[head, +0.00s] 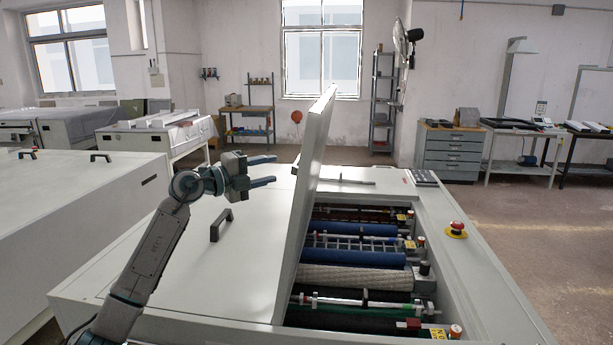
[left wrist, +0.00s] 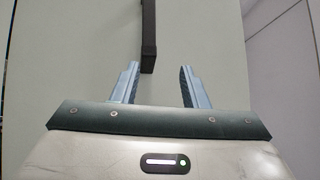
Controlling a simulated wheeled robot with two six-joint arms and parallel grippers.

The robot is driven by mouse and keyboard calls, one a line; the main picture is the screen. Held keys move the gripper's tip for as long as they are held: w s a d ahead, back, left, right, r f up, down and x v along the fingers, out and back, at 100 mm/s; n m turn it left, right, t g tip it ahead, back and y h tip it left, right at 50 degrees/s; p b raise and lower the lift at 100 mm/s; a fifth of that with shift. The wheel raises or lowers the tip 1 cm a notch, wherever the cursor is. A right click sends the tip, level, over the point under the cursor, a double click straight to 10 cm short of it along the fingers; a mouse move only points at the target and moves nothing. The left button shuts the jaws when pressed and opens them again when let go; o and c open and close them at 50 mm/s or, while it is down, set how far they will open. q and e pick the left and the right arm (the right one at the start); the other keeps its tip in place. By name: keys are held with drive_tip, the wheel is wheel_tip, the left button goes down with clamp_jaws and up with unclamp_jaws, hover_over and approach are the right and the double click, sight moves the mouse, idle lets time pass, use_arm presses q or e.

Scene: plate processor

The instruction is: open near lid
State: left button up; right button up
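The plate processor has one lid panel (head: 308,205) standing steeply raised, with rollers (head: 350,278) exposed to its right. To the left a flat lid (head: 165,270) lies shut, with a black handle (head: 221,225) on it. My left gripper (head: 275,169) is open and empty, above the machine and beyond the handle in the head view, its fingers pointing right. In the left wrist view a black handle (left wrist: 148,35) on a pale surface lies ahead of the open left fingers (left wrist: 160,72), its end close to the left fingertip. I cannot tell whether they touch. My right gripper is not in view.
A red emergency button (head: 457,228) sits on the right rim of the machine. Another pale machine (head: 90,190) stands at the left. A drawer cabinet (head: 448,152) and tables stand along the back. The floor at the right is clear.

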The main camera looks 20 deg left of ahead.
use_arm(q)
drive_tip(key=w+d+f+g+y+p, duration=0.1)
drive_tip(key=w+p, duration=0.3)
drive_tip(key=w, duration=0.6)
drive_tip(key=shift+w+d+f, duration=0.2)
drive_tip(key=shift+w+d, duration=0.05)
drive_tip(key=shift+d, duration=0.15)
drive_tip(key=shift+c, duration=0.4)
clamp_jaws()
